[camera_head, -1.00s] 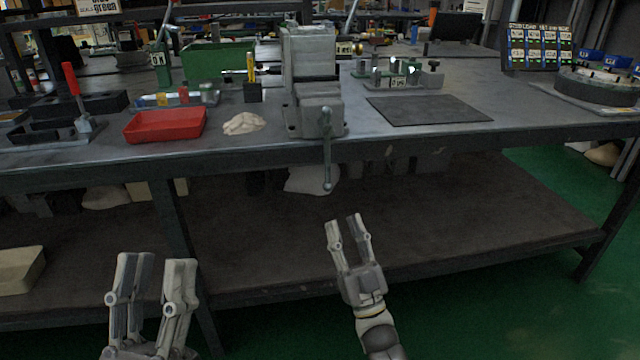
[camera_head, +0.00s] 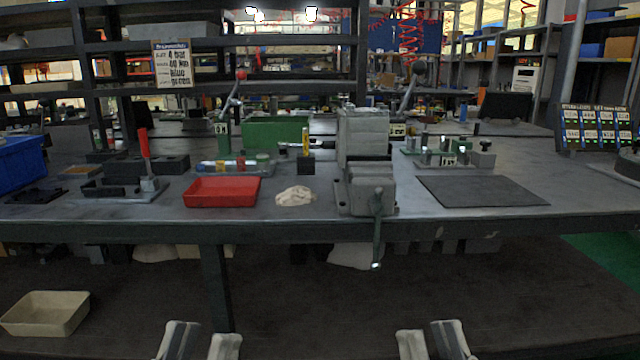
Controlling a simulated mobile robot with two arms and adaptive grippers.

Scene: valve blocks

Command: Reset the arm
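My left gripper (camera_head: 201,342) shows at the bottom edge of the head view, left of the middle. Its fingers are spread apart with nothing between them. My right gripper (camera_head: 432,340) shows at the bottom edge, right of the middle. Its fingers are also apart and empty. Both are in front of the workbench (camera_head: 300,228) and below its top, touching nothing that I can see. The rest of both arms is out of view. A grey vise (camera_head: 366,165) with a hanging handle stands at the bench's front edge.
On the bench are a red tray (camera_head: 222,192), a crumpled cloth (camera_head: 295,196), a dark mat (camera_head: 482,190), a green bin (camera_head: 275,132) and valve blocks (camera_head: 448,152). A red-handled tool (camera_head: 145,160) stands at left. A beige bin (camera_head: 45,314) sits on the lower shelf.

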